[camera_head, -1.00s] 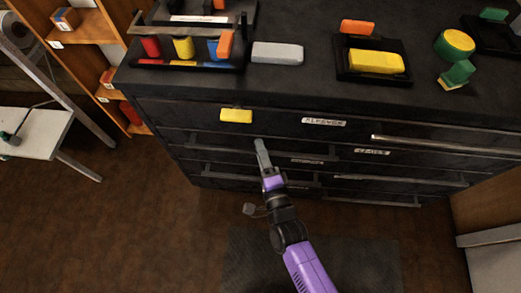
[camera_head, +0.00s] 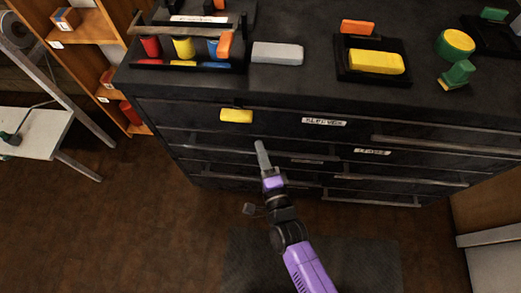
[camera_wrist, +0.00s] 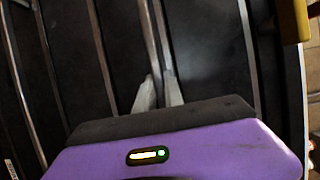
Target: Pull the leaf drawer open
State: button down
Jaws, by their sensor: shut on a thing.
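The dark cabinet (camera_head: 215,118) has several drawers with long metal handles and small white labels. One label (camera_head: 323,122) is on the upper front, and another label (camera_head: 372,152) sits lower right; I cannot read either surely as "leaf". My gripper (camera_head: 260,147) is at a long handle (camera_head: 213,149) on the left side of the cabinet, below the upper front. In the wrist view the two fingers (camera_wrist: 158,92) are shut on this handle bar (camera_wrist: 150,38), one on each side. The fingers hide part of the bar.
A yellow block (camera_head: 236,116) is on the upper front, above my gripper. Trays and coloured blocks stand on the cabinet top. A white table (camera_head: 35,135) and wooden shelves (camera_head: 88,30) are at left. The floor (camera_head: 140,225) before the cabinet is clear.

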jog(key=shift+s, duration=0.1)
dwell(0.7)
jog(key=s+a, duration=0.1)
jog(key=s, duration=2.8)
jog(key=shift+p, duration=0.3)
jog(key=c, duration=1.4)
grip_release()
jog(key=shift+c, duration=0.2)
jog(key=v, duration=0.8)
jog(key=shift+b, duration=0.35)
